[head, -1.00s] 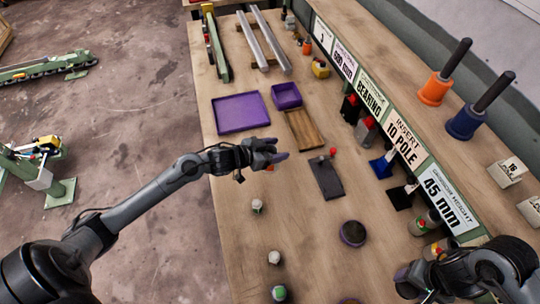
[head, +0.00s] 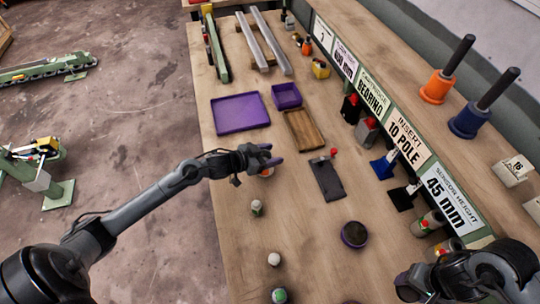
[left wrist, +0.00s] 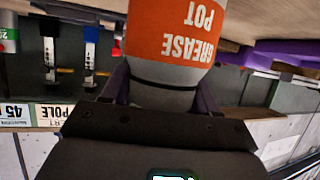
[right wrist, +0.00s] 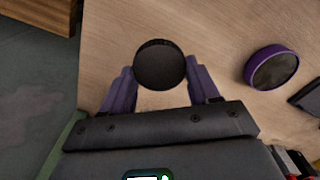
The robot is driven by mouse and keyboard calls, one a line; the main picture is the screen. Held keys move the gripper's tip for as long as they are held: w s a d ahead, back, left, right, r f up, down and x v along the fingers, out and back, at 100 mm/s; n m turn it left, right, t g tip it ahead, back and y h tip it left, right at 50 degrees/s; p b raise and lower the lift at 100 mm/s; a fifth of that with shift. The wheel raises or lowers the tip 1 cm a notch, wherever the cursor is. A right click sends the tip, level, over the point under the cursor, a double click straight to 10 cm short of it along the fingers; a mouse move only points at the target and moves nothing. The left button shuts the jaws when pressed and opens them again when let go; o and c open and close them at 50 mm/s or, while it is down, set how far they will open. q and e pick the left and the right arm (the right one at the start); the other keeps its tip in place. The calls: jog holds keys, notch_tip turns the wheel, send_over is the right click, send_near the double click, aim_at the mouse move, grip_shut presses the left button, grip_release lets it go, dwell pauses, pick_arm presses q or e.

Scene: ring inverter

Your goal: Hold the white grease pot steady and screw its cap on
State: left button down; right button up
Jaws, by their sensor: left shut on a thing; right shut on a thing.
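The white grease pot (left wrist: 165,75) with an orange label is gripped between the purple fingers of my left gripper (left wrist: 160,95). Its label reads upside down in the left wrist view, and its top is out of that view. In the head view my left gripper (head: 274,156) is over the bench, with a bit of the pot's orange label (head: 267,172) below it. In the right wrist view a dark round cap (right wrist: 160,64) with a ridged edge sits between the fingers of my right gripper (right wrist: 162,88), which is shut on it. In the head view the cap is hidden.
A purple-rimmed round dish (head: 354,235) stands on the bench, with small bottles (head: 257,208) to its left. A dark plate (head: 327,180), a wooden tray (head: 303,130) and a purple tray (head: 240,112) lie farther back. A labelled shelf (head: 420,165) runs along the right.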

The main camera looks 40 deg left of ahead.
pick_arm(q)
jog(key=shift+f, duration=0.2)
jog(key=shift+c, duration=1.5)
grip_release()
jog(key=shift+r, duration=0.15)
jog(key=p+v, duration=0.2)
jog(key=v, duration=1)
jog(key=shift+p, duration=0.35)
pick_arm(e)
notch_tip(320, 180, up, 3)
jog(key=shift+f, duration=0.2)
